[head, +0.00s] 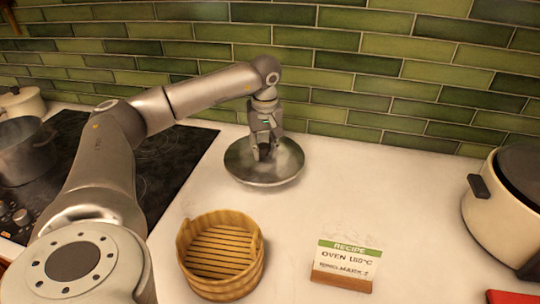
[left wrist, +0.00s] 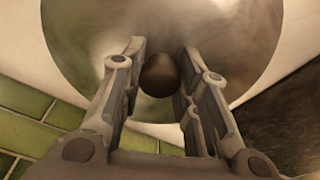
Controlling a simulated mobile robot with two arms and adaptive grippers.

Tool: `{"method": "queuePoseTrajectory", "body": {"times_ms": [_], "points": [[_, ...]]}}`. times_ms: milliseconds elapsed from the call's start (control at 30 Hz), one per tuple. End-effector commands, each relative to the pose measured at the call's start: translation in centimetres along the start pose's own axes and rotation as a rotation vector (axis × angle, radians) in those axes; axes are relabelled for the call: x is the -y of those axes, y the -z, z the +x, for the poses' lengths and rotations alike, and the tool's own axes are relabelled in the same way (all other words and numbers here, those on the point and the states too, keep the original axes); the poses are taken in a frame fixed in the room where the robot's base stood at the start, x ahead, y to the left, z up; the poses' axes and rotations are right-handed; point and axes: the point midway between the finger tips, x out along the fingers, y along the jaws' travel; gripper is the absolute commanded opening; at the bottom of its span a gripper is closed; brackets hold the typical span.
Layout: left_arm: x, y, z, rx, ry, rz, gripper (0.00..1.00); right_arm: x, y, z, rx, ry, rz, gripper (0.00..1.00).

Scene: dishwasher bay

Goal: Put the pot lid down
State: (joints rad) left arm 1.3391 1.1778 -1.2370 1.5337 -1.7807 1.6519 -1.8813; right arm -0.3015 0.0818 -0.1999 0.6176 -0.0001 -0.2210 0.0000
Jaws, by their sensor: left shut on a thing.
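The pot lid (head: 287,165) is a round grey metal disc at or just above the white counter near the tiled wall; I cannot tell whether it touches the counter. In the left wrist view the lid (left wrist: 240,40) fills the upper middle, with its dark round knob (left wrist: 160,75) between my fingers. My left gripper (head: 263,150) points down over the lid's centre and is shut on the knob; it also shows in the left wrist view (left wrist: 162,72). My right gripper is not in view.
A wooden slatted basket (head: 220,255) and a recipe card on a stand (head: 345,265) are at the front. A cream cooker (head: 505,215) stands at the right. A metal pot (head: 25,150) sits on the black hob (head: 165,165) at the left. The counter right of the lid is clear.

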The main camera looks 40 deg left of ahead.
Motion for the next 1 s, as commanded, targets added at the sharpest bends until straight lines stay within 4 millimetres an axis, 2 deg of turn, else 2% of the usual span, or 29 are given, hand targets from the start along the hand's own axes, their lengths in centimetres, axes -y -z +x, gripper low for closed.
{"method": "queuePoseTrajectory", "body": {"times_ms": [133, 300, 500, 867, 900, 1000], "points": [[-1.0, 0.3, 1.1, -0.001, -0.001, 0.0, 0.0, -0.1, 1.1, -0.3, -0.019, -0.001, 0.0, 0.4], [-1.9, 0.5, 2.6, 0.001, 0.002, 0.001, 0.0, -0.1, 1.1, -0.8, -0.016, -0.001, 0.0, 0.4], [-1.7, 0.1, 5.1, 0.0, 0.001, -0.001, 0.0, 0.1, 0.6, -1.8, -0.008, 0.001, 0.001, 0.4], [-1.8, 0.1, 5.7, -0.001, -0.001, -0.001, 0.0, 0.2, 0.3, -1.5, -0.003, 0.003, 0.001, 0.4], [-1.7, 0.1, 5.6, -0.001, 0.0, -0.001, 0.33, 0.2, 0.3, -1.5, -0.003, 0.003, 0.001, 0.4], [-1.7, 0.1, 5.6, 0.0, 0.0, -0.001, 0.46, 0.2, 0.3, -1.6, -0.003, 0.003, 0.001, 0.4]]}}
